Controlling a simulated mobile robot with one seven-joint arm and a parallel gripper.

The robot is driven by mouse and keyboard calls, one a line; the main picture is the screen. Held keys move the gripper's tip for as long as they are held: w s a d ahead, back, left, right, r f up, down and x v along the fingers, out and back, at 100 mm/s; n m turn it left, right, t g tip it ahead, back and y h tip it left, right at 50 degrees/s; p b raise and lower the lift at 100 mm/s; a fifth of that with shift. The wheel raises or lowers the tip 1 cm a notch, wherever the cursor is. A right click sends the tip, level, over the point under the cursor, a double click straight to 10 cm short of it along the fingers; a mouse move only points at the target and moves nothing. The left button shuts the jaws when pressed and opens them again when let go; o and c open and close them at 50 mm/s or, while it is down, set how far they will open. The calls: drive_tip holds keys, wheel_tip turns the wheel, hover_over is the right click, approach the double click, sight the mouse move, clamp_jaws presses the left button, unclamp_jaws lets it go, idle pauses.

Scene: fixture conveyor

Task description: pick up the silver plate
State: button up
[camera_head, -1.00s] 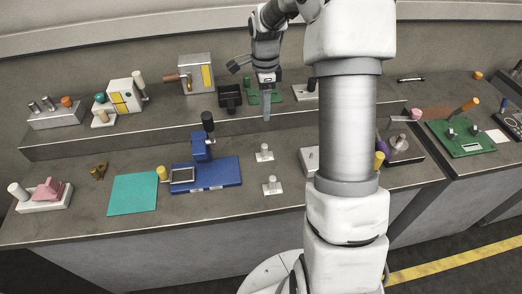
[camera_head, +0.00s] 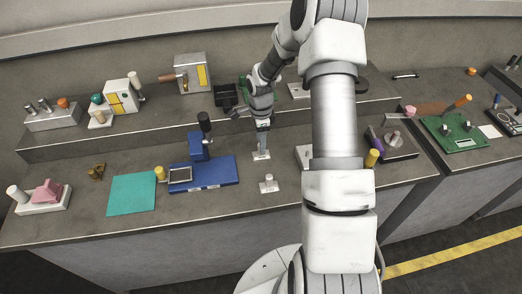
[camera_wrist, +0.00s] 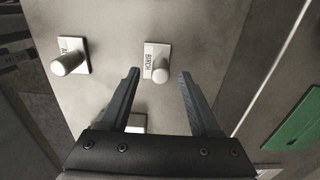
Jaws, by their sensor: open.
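A square plate with a silver rim and dark face (camera_head: 180,174) lies on the blue fixture (camera_head: 215,173) in the head view. It is the likeliest silver plate, though I cannot be sure. The wrist view does not clearly show it. My gripper (camera_head: 262,148) is to its right, pointing down over a small pale pedestal (camera_head: 261,156). In the wrist view my gripper (camera_wrist: 160,76) is open. The pedestal labelled BIRCH (camera_wrist: 156,62) shows beyond and between its fingertips. I cannot tell whether they touch.
A second labelled pedestal (camera_wrist: 69,62) stands nearer the bench's front edge (camera_head: 210,215). A pale block (camera_head: 303,155) sits to the right, partly behind my arm. A teal mat (camera_head: 131,195) lies left. The raised rear shelf holds several devices.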

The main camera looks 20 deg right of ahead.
drive_tip(key=shift+f, duration=1.05)
clamp_jaws()
idle(0.6)
